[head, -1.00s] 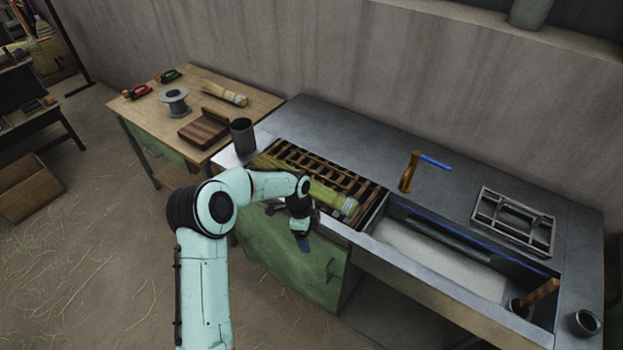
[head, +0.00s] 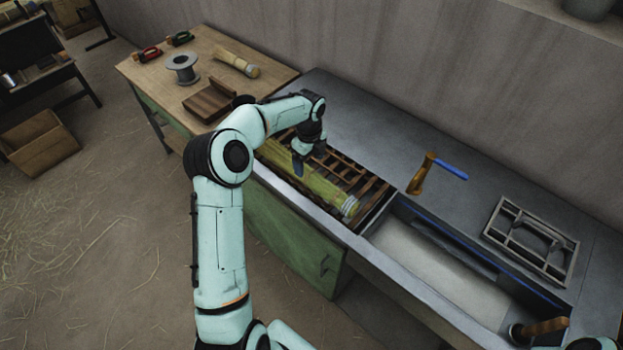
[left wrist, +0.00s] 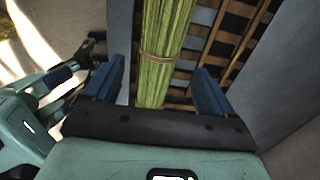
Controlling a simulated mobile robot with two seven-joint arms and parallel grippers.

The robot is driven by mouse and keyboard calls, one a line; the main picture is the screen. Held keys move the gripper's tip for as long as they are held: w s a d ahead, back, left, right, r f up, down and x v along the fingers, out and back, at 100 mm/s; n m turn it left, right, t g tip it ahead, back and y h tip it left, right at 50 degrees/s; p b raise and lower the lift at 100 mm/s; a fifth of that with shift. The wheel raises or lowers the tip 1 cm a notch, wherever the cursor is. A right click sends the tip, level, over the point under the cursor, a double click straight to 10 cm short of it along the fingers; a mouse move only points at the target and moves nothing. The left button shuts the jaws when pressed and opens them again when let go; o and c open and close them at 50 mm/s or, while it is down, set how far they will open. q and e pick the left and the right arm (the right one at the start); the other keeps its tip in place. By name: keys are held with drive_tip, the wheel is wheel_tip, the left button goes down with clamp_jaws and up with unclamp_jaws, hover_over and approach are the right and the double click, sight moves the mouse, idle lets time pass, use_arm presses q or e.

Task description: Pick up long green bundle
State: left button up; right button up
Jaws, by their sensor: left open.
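The long green bundle (head: 318,190) lies on a brown slatted rack (head: 372,192) set into the workbench. A band ties it near its right end. My left gripper (head: 299,168) is over the bundle's middle, pointing down, with its arm hiding the bundle's far left end. In the left wrist view the bundle (left wrist: 163,45) runs lengthwise between the two blue fingers of my left gripper (left wrist: 158,88). The gripper is open, with visible gaps on both sides of the bundle. My right gripper is not in view.
A pale trough (head: 440,270) lies right of the rack. A shorter bundle (head: 236,63) and a spool (head: 182,68) are on the wooden table.

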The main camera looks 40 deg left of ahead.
sight(311, 174)
use_arm(q)
drive_tip(key=shift+w+f, duration=0.1)
drive_tip(key=shift+f, duration=0.6)
drive_tip(key=f, duration=0.5)
drive_tip(key=shift+d, duration=0.3)
drive_tip(key=c, duration=1.2)
